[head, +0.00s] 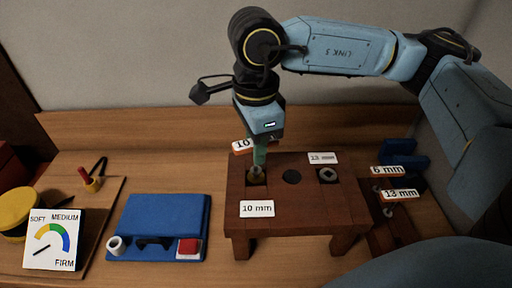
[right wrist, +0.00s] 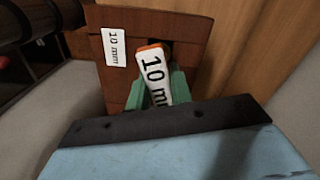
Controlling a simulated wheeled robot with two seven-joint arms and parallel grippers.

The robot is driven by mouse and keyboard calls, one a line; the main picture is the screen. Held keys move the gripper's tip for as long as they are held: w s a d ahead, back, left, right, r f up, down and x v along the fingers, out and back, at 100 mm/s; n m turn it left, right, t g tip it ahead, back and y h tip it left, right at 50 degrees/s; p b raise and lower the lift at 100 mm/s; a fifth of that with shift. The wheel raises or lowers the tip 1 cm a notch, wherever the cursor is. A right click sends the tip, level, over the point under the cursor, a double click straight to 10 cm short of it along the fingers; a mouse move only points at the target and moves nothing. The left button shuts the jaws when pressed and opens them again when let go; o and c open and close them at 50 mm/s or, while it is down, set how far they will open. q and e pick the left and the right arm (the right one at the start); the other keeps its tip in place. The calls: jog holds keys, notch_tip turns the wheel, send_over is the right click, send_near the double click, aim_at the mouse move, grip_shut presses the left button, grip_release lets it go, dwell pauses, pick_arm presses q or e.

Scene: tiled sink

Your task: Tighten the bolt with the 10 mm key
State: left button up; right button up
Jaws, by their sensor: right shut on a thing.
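My right gripper (head: 260,156) points down over the left end of a brown wooden block (head: 290,195). Its green fingers are shut on the 10 mm key (right wrist: 153,70), which has a white label and an orange end. In the head view part of the key's label (head: 242,146) shows behind the fingers. The bolt (head: 256,175) at the block's left, behind the 10 mm plate (head: 257,209), is directly below the fingers. The key's lower end is hidden, so I cannot tell whether it is seated on the bolt. My left gripper is not in view.
The block also has a dark hole (head: 291,177) and a second fitting (head: 328,175) by a 13 mm plate (head: 322,158). The 6 mm key (head: 387,171) and 13 mm key (head: 400,195) stand at right. A SOFT-MEDIUM-FIRM dial (head: 54,240) and blue tray (head: 165,220) are at left.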

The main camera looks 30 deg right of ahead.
dwell(0.3)
jog(key=m+b, duration=0.1)
jog(key=m, duration=0.3)
jog(key=shift+b, duration=0.3)
jog(key=shift+r+m, duration=0.1)
jog(key=shift+m, duration=1.2)
jog(key=o, duration=1)
jog(key=shift+r+p, duration=1.8)
jog(key=shift+r, duration=1.65)
